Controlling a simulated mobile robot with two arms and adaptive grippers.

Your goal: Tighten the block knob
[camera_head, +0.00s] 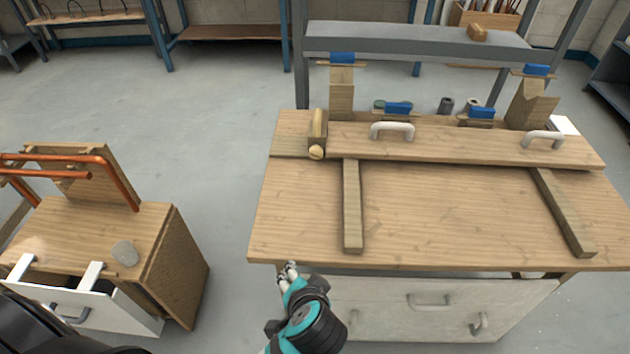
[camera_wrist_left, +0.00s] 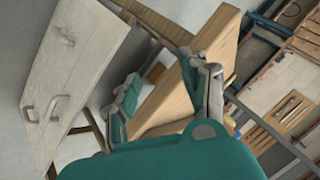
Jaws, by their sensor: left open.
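The wooden block (camera_head: 317,128) with a round, pale wooden knob (camera_head: 316,153) on its front sits at the left end of the long board on the workbench. My left gripper (camera_head: 289,270) is low at the bench's front left edge, well in front of the knob. In the left wrist view the left gripper's two fingers (camera_wrist_left: 166,90) are spread apart, with the bench's wooden top (camera_wrist_left: 165,108) showing between and beyond them. Nothing is held. The knob cannot be made out in the wrist view. My right gripper is not in view.
The workbench top (camera_head: 440,220) carries a long board (camera_head: 470,145) with white handles and two wooden strips (camera_head: 352,205). White drawers (camera_head: 440,305) lie below its front edge. A wooden cabinet (camera_head: 150,225) with copper pipes (camera_head: 110,170) stands left; floor between is clear.

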